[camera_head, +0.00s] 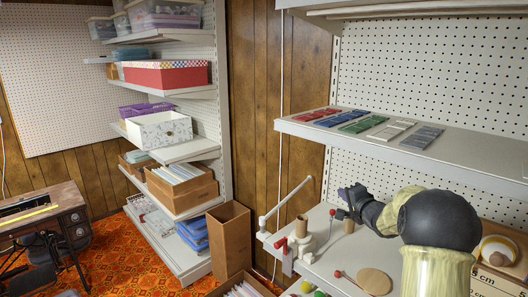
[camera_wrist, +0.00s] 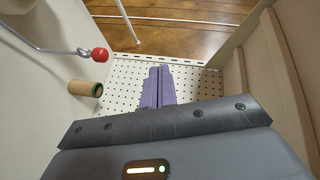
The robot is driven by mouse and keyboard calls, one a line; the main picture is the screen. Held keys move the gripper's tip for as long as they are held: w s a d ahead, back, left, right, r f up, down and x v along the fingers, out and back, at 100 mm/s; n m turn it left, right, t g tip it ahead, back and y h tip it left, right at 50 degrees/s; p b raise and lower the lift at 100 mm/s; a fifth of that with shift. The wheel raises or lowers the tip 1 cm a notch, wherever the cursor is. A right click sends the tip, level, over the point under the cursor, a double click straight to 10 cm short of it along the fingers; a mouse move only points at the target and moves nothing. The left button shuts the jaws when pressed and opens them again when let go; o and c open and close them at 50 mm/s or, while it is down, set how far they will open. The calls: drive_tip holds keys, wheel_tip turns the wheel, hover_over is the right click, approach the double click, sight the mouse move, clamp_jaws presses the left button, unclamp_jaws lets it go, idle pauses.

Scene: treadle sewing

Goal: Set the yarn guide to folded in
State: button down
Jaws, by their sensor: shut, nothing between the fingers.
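The yarn guide is a thin wire arm with a small eyelet and a red knob (camera_wrist: 100,54). It is at upper left in the wrist view, and its wire runs to the left edge. In the head view the red knob (camera_head: 332,212) shows just left of my gripper. My gripper (camera_head: 346,193) is shut and empty above the lower right shelf; its purple fingers (camera_wrist: 157,87) are together in the wrist view. They are apart from the knob, which lies to their left. A cardboard tube (camera_wrist: 85,88) is below the knob. The wire's base is hard to make out.
A white clamped device with a red handle (camera_head: 281,246) and a long pale rod (camera_head: 287,195) stands at the shelf's left end. A brown disc (camera_head: 374,281) and a box (camera_head: 500,255) are nearby. A shelf of coloured cards (camera_head: 390,130) is above.

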drive_tip(key=s+a+f+n+g+h, duration=0.1)
drive_tip(key=s+a+f+n+g, duration=0.3)
drive_tip(key=s, duration=0.9)
drive_tip(key=s+a+f+n+g+h, duration=0.1)
drive_tip(key=s+a+f+n+g, duration=0.3)
drive_tip(key=s, duration=0.9)
drive_tip(key=s+a+f+n+g+h, duration=0.1)
drive_tip(key=s+a+f+n+g, duration=0.3)
drive_tip(key=s, duration=0.8)
drive_tip(key=shift+s+a+f+g+h, duration=0.35)
drive_tip(key=shift+f+g, duration=0.25)
drive_tip(key=shift+f, duration=0.25)
